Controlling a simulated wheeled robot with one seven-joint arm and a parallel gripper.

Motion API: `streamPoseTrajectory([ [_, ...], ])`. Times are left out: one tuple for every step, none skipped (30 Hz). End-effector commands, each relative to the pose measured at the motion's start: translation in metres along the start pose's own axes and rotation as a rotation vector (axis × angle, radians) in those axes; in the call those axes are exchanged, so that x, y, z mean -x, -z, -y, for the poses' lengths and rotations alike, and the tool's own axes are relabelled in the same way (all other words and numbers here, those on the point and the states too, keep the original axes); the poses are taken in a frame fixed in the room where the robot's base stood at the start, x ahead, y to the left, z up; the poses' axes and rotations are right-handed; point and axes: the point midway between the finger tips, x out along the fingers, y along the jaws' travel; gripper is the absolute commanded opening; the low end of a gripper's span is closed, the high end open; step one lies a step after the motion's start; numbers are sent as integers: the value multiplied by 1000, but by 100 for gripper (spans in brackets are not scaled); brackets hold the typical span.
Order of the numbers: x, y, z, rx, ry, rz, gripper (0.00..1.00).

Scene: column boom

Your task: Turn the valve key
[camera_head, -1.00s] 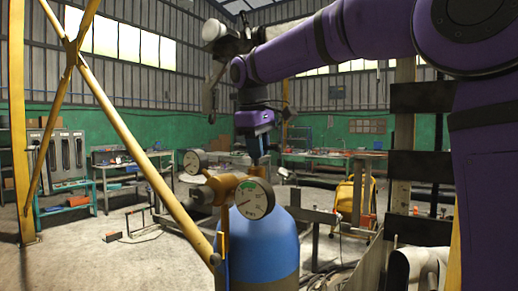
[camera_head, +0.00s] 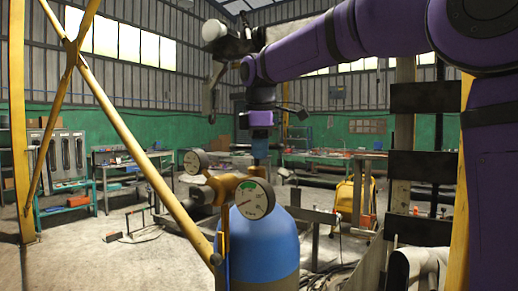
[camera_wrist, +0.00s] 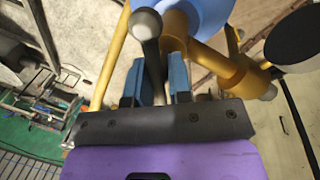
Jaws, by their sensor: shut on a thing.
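The valve key shows in the wrist view as a dark grey bar with a rounded end (camera_wrist: 146,24). My gripper (camera_wrist: 163,70) has its two blue fingers on either side of this bar and is shut on it. In the head view my gripper (camera_head: 260,155) points down just above the brass valve body (camera_head: 228,187) on the blue cylinder (camera_head: 265,250). The key cannot be made out clearly in the head view. The brass body also shows in the wrist view (camera_wrist: 212,62), just right of the fingers.
A front gauge (camera_head: 255,198) and a rear gauge (camera_head: 195,161) stand close to my gripper. A yellow diagonal brace (camera_head: 140,140) crosses at the left. A yellow machine (camera_head: 350,200) and metal frames stand at the right. Workbenches line the far wall.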

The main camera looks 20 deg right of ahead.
Motion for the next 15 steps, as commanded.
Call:
streamPoseTrajectory([
  [2, -3, -4, 35, -12, -9, 0],
  [2, -3, -4, 63, -11, -15, 0],
  [2, -3, -4, 101, -11, -22, 0],
  [2, -3, -5, 129, -12, -27, 0],
  [2, -3, -5, 157, -12, -33, 0],
  [2, -3, -6, 194, -12, -40, 0],
  [1, -2, -6, 222, -12, -46, 0],
  [1, -2, -6, 250, -13, -52, 0],
  [1, -2, -6, 287, -13, -58, 0],
  [1, -2, -7, 315, -13, -63, 0],
  [1, -2, -7, 343, -13, -69, 0],
  [1, -2, -7, 381, -13, -77, 0],
  [1, -1, -7, 409, -13, -82, 0],
  [1, -1, -7, 437, -13, -87, 0],
  [1, -1, -8, 474, -13, -94, 0],
])
